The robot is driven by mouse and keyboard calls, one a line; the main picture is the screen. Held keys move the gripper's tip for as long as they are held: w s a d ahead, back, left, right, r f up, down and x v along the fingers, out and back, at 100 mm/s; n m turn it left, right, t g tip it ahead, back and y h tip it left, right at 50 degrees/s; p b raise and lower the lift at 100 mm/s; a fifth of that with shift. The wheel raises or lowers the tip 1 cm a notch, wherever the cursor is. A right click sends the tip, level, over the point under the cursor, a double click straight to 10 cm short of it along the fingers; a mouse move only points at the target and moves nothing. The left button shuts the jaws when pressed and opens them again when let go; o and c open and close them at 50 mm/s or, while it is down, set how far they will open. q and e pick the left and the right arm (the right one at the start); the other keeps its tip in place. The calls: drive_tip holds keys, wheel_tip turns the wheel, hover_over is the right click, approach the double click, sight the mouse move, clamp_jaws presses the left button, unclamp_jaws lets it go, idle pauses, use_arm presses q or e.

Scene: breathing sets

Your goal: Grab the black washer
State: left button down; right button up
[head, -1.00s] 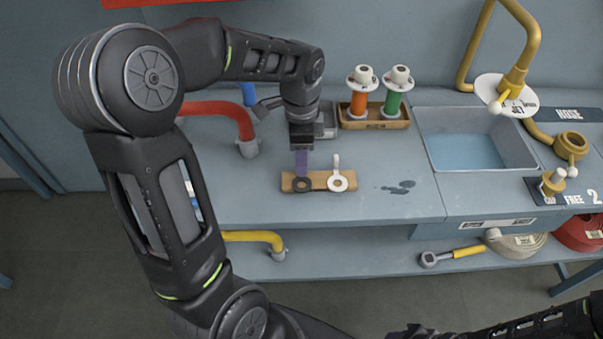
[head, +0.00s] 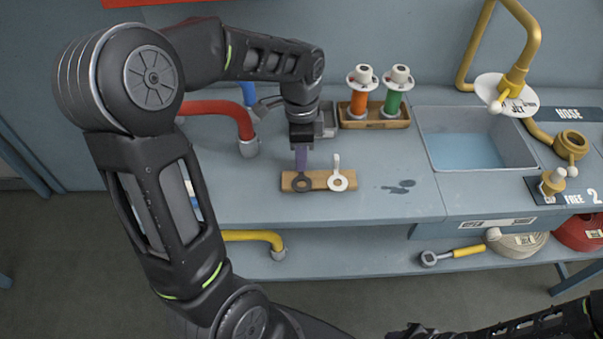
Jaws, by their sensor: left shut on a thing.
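The black washer (head: 302,185) is a dark ring with an upright tab, on the left part of a small wooden block (head: 320,186) on the bench. My left gripper (head: 301,160) points down directly over it and is shut on its tab. The ring still appears to touch the block. A white washer (head: 338,183) with its own upright tab sits just to the right on the same block. My right gripper is not clearly in view; only part of my right arm shows at the bottom right.
A wooden rack (head: 374,119) with an orange spool (head: 360,102) and a green spool (head: 392,102) stands behind. A basin (head: 468,152) with a yellow pipe is to the right. A red pipe (head: 225,110) is at the left. The bench front is clear.

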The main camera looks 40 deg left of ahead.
use_arm(q)
drive_tip(key=shift+r, duration=0.1)
idle(0.4)
wheel_tip(320, 180, up, 10)
idle(0.5)
